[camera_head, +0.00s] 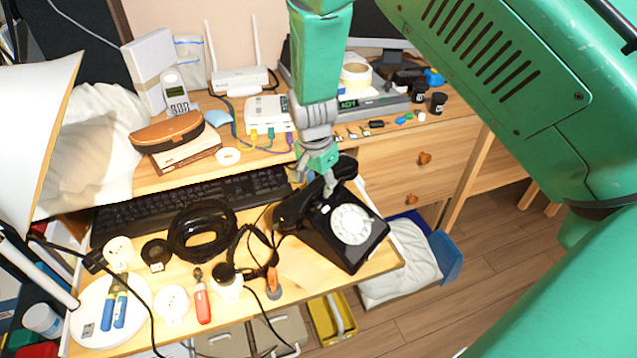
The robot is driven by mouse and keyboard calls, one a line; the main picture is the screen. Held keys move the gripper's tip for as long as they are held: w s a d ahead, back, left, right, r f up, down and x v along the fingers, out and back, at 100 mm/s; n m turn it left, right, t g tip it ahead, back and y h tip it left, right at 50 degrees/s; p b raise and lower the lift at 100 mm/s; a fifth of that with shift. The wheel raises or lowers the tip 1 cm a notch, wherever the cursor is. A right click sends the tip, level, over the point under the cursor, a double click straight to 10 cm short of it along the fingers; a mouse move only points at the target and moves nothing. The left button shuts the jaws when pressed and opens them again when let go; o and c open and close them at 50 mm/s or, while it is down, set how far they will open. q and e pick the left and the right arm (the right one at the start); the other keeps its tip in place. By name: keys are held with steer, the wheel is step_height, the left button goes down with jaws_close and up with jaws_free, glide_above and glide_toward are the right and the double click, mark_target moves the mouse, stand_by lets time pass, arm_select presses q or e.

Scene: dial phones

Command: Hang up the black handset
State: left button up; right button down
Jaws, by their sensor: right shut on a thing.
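The black dial phone (367,250) with a white dial sits at the right end of the pulled-out keyboard shelf. Its black handset (293,209) lies at the back of the phone, with one end left of the body and the other beyond the gripper. My right gripper (328,190) comes down from above and is shut on the handset near its middle. The fingers partly cover the handset, and I cannot tell whether it rests in the cradle or is just above it. My left gripper is not in view.
A black keyboard (190,203) lies behind a coiled black cable (202,230). Screwdrivers, pliers and white sockets crowd the shelf's front left. A white router (241,80) and a brown case (167,131) stand on the desk above. Open floor lies to the right.

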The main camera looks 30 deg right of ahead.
steer(key=c, duration=1.1)
jaws_free()
steer(key=r, duration=0.4)
steer(key=a+r, duration=0.1)
steer(key=r, duration=0.7)
steer(key=shift+s+a, duration=0.15)
steer(key=shift+s, duration=0.1)
steer(key=shift+f, duration=0.15)
